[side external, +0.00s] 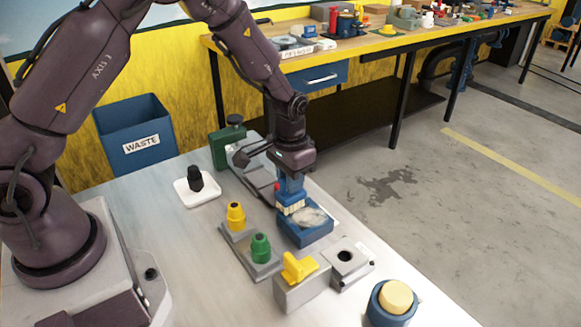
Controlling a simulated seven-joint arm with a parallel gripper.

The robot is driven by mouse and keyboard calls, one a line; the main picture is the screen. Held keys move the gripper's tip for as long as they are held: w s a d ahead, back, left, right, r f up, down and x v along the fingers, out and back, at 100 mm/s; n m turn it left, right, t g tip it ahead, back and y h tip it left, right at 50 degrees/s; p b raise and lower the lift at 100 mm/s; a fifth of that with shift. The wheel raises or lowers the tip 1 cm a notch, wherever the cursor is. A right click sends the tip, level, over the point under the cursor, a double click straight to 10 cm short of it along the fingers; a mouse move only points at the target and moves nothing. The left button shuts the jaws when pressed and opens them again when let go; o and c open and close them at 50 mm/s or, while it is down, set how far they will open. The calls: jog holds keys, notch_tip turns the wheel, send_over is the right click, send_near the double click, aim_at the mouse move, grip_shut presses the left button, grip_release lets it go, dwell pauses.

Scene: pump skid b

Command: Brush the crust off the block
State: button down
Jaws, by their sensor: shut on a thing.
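A blue block (303,236) sits on the grey work surface, with a patch of pale crust (311,217) on its top. My gripper (290,176) is shut on a brush with a blue body (290,189) and cream bristles (290,208). The brush is roughly upright, bristles down, over the back left part of the block's top beside the crust. I cannot tell whether the bristles touch the block. The gripper's fingers are small and partly merge with the brush.
Left of the block stand a yellow knob (236,215) and a green knob (261,247). In front are a grey block with a yellow handle (298,267), a holed grey block (346,261) and a yellow button (397,296). A green clamp (226,147) and waste bin (137,137) are behind.

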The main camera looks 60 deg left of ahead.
jog(key=shift+d+f, duration=0.15)
jog(key=shift+d, duration=4.1)
jog(key=shift+a, duration=4.4)
jog(key=shift+w+d, duration=0.1)
jog(key=shift+w, duration=0.75)
jog(key=shift+d, duration=4.2)
jog(key=shift+a, duration=4.15)
jog(key=shift+r, duration=4.05)
